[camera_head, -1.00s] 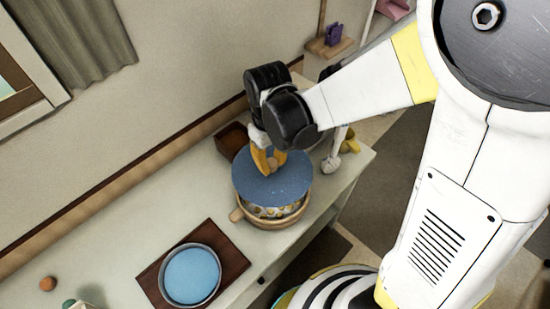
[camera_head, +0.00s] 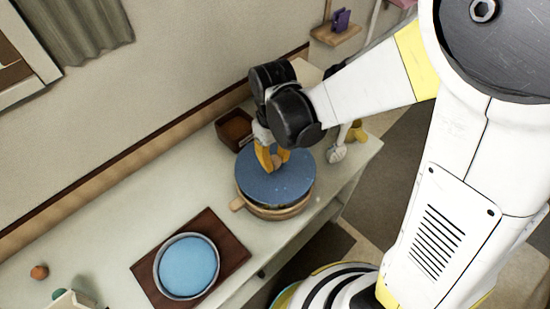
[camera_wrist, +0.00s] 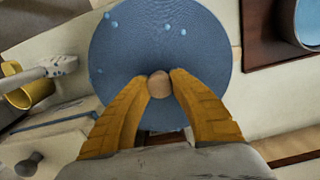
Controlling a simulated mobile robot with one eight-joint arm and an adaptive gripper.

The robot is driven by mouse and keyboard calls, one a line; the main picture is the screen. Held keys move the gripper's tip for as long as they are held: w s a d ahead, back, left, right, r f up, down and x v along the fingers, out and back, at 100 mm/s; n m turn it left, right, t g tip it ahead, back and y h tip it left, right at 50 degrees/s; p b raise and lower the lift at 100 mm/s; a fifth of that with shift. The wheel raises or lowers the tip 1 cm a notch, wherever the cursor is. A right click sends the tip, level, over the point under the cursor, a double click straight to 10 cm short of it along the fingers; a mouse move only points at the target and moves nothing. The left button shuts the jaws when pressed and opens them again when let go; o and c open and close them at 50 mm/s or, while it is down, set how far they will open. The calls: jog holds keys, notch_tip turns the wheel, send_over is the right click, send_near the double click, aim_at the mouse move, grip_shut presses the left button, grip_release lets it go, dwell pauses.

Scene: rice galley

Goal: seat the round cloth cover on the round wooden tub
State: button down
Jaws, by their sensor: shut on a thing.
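The round cloth cover (camera_head: 292,182) is a flat blue disc with a small wooden knob (camera_wrist: 159,85) at its middle. My gripper (camera_head: 273,161) has its yellow fingers shut on the knob, one on each side; it also shows in the wrist view (camera_wrist: 159,88). The round wooden tub (camera_head: 282,212) stands on the counter directly below the cover. Its rim and side handle (camera_head: 237,204) show at the front and left. The cover hides the tub's inside. I cannot tell whether the cover touches the rim all round.
A blue-filled round pan (camera_head: 187,266) sits on a dark red board (camera_head: 146,270) at the front left. A brown box (camera_head: 234,130) stands behind the tub. A white utensil and a yellow item (camera_head: 356,131) lie to the right. An orange ball (camera_head: 39,272) is far left.

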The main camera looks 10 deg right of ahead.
aim_at(275, 169)
jog(key=shift+f, duration=0.15)
dwell(0.5)
jog(key=shift+f+b, duration=1.55)
jog(key=shift+f+b, duration=0.45)
jog(key=shift+f, duration=0.05)
jog(key=c, duration=1.2)
grip_release()
jog(key=shift+o, duration=0.2)
jog(key=shift+r, duration=0.1)
jog(key=r, duration=1.2)
jog(key=shift+w+a, duration=0.1)
jog(key=shift+w, duration=0.1)
